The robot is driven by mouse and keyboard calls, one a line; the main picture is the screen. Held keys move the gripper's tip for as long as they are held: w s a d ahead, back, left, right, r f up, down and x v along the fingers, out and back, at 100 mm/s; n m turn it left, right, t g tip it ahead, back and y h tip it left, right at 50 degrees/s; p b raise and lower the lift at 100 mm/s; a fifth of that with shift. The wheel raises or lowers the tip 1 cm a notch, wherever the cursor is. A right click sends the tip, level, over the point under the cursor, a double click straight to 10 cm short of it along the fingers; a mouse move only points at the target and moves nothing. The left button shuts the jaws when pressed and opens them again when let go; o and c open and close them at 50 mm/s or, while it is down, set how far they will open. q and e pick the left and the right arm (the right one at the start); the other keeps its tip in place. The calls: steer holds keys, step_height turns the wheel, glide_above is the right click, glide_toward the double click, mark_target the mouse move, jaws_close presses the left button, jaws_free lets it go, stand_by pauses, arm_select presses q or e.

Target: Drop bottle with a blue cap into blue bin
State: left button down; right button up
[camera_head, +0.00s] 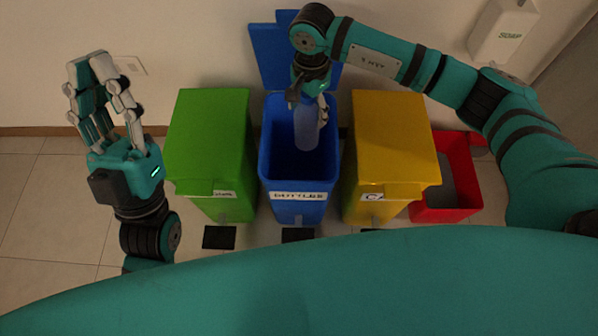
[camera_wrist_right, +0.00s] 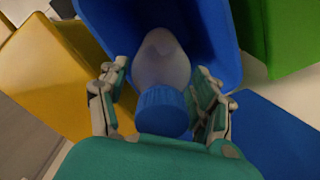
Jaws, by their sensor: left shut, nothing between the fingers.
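A translucent bottle (camera_head: 307,132) hangs or drops neck-up inside the mouth of the open blue bin (camera_head: 298,185). Its blue cap (camera_wrist_right: 163,110) shows in the right wrist view, nearest to my palm. My right gripper (camera_head: 308,105) is above the bin opening, pointing down. Its fingers are spread to both sides of the bottle, with a gap visible on the left side; contact on the right side is unclear. My left gripper (camera_head: 88,62) is raised at the far left, shut and empty, away from the bins.
A closed green bin (camera_head: 208,140) stands left of the blue bin and a closed yellow bin (camera_head: 392,140) right of it. A red bin (camera_head: 460,160) is further right. The blue lid (camera_head: 268,55) is raised against the wall. A soap dispenser (camera_head: 503,32) hangs at upper right.

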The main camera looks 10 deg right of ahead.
steer(key=o, duration=0.3)
step_height(320, 180, up, 8)
steer(key=shift+f, duration=0.25)
stand_by(0.7)
